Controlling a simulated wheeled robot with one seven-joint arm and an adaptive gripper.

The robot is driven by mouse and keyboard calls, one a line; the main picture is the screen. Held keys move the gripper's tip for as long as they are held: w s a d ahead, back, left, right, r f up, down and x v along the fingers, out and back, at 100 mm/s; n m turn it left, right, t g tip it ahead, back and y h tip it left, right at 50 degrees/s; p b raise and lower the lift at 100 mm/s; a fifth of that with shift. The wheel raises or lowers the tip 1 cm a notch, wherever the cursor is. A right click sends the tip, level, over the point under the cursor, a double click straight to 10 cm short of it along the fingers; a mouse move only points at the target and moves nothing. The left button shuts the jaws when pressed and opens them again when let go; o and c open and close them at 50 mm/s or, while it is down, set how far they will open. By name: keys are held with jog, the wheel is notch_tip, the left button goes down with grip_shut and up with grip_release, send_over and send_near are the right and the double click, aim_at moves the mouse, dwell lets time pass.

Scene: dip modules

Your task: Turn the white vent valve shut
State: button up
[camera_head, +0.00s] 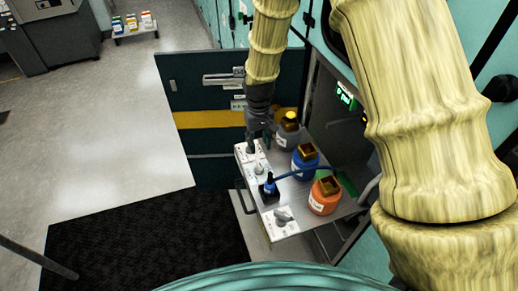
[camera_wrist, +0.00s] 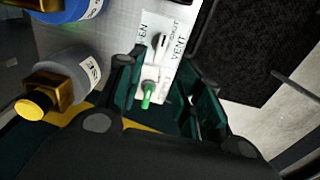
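A green lever (camera_wrist: 147,92) shows between the fingers, nearer the palm. In the head view my gripper (camera_head: 257,130) points down over the far end of the grey module top (camera_head: 250,185). The fingertips are small there, and I cannot tell whether they touch anything. A small pale knob (camera_head: 259,169) stands in front of them.
Beside the controls stand a grey bottle (camera_head: 289,134), a blue bottle (camera_head: 304,162) and an orange bottle (camera_head: 324,196). A blue hose connector (camera_head: 269,187) and a larger grey knob (camera_head: 284,217) are nearer. A dark door (camera_head: 200,88) stands behind. A black mat (camera_head: 140,245) lies left.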

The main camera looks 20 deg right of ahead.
jog(key=shift+r, duration=0.8)
